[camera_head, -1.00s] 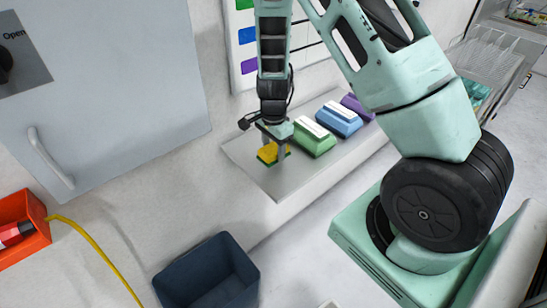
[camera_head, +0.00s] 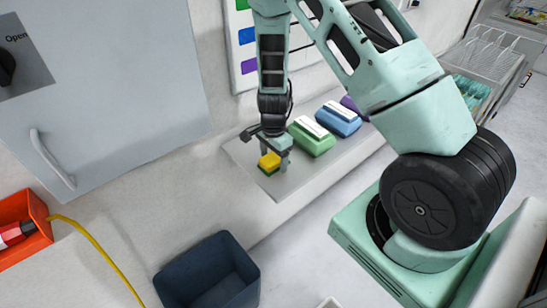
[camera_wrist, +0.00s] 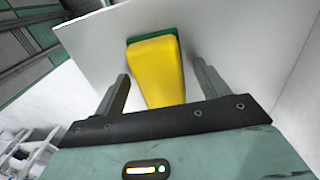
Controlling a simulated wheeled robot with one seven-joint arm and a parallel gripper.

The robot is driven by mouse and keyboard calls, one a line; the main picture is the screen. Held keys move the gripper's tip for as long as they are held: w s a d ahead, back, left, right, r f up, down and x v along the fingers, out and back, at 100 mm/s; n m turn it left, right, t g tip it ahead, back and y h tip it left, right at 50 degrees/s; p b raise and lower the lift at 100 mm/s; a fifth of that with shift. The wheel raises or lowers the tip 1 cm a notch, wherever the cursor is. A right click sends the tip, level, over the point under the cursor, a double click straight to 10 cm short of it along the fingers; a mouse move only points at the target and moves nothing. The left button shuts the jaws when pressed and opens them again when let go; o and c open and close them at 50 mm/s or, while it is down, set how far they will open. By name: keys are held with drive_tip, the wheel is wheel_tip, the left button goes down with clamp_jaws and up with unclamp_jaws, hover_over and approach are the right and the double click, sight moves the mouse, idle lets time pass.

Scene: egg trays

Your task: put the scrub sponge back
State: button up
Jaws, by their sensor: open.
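The scrub sponge (camera_head: 270,161), yellow with a green layer, is at the near left end of a pale wall shelf (camera_head: 280,185). My gripper (camera_head: 274,158) is right at it, pointing down, partly covering it in the head view. In the wrist view the sponge (camera_wrist: 158,72) appears between the two open fingers of my gripper (camera_wrist: 162,84), with a visible gap on each side. The green layer shows at its far edge, against the pale shelf surface. I cannot tell whether its whole underside rests flat.
A green block (camera_head: 312,138) and a blue block (camera_head: 338,119), both white-topped, sit further along the shelf, with a purple one (camera_head: 352,104) partly hidden behind my arm. A dark bin (camera_head: 208,275) stands below. An orange box (camera_head: 36,240) is at the left.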

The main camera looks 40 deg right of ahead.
sight(273, 157)
wheel_tip(273, 157, up, 12)
drive_tip(key=b, duration=0.2)
drive_tip(key=s+a+r+n+y, duration=0.1)
drive_tip(key=s+a+r+n, duration=0.15)
drive_tip(key=a, duration=0.35)
drive_tip(key=s+a+r+n, duration=0.2)
drive_tip(key=s+a+n, duration=0.1)
drive_tip(key=a+n, duration=0.15)
drive_tip(key=s+a+r+n+y, duration=0.1)
drive_tip(key=s+a+r+n, duration=0.15)
drive_tip(key=a, duration=0.35)
drive_tip(key=s+a+r+n, duration=0.2)
drive_tip(key=s+a+n, duration=0.2)
drive_tip(key=s+n, duration=0.4)
drive_tip(key=s+a+r+n+h, duration=0.1)
drive_tip(key=s+a+r+n, duration=0.2)
drive_tip(key=s+n, duration=0.5)
drive_tip(key=shift+s+a, duration=0.15)
drive_tip(key=shift+a, duration=0.3)
